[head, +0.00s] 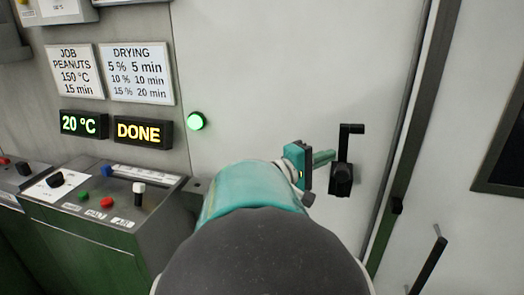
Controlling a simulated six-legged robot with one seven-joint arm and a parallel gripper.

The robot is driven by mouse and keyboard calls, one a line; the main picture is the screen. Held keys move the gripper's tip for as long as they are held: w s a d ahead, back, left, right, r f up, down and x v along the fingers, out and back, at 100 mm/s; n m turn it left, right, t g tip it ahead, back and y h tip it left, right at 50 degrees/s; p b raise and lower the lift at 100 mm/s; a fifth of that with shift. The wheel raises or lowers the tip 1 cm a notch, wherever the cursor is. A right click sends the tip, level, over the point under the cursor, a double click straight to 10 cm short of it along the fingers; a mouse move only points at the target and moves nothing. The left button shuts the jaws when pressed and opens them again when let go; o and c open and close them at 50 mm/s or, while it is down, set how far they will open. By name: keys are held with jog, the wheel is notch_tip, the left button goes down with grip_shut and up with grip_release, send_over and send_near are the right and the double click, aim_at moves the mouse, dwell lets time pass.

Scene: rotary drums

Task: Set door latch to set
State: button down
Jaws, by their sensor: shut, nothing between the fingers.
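The door latch (342,178) is a black fitting on the pale grey wall or door panel, right of the picture's middle. Its dark arm stands upright and ends in a short bar at the top, pointing right. My gripper (326,157), teal and black, is just left of the latch. Its fingers are shut and empty and point right toward the latch's upright arm. I cannot tell whether the fingertips touch it. My own arm covers the bottom middle of the view. I see no readable position mark by the latch.
A green lamp (196,121) glows left of the latch. Displays read 20 °C (84,124) and DONE (142,132). A control desk (150,181) with buttons and knobs stands at left. A dark vertical door edge (411,150) and a black lever (428,265) are at right.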

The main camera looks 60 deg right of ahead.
jog(key=shift+s+r, duration=0.1)
jog(key=shift+s+d+r+m+t+y, duration=0.1)
jog(key=shift+s+r+m+t+y, duration=0.15)
jog(key=shift+s+m+y, duration=0.2)
jog(key=shift+s+d+r+m+t+y, duration=0.15)
jog(key=shift+s+r+m+y, duration=0.15)
jog(key=shift+s, duration=0.25)
jog(key=s+d+f+m+t+y, duration=0.1)
jog(key=s+f+m+t, duration=0.1)
jog(key=s+t, duration=0.1)
jog(key=s+d+f+m+t+y, duration=0.1)
jog(key=s+f+m+t+y, duration=0.1)
jog(key=s, duration=0.4)
jog(key=s+d+f+m+t+y, duration=0.1)
jog(key=s+f+m+t+y, duration=0.1)
jog(key=s+f+m+t, duration=0.1)
jog(key=shift+s+f+t, duration=0.6)
jog(key=shift+s+f, duration=0.15)
jog(key=shift+s, duration=0.2)
jog(key=shift+a+f, duration=0.1)
jog(key=shift+f, duration=0.1)
jog(key=shift+r, duration=0.1)
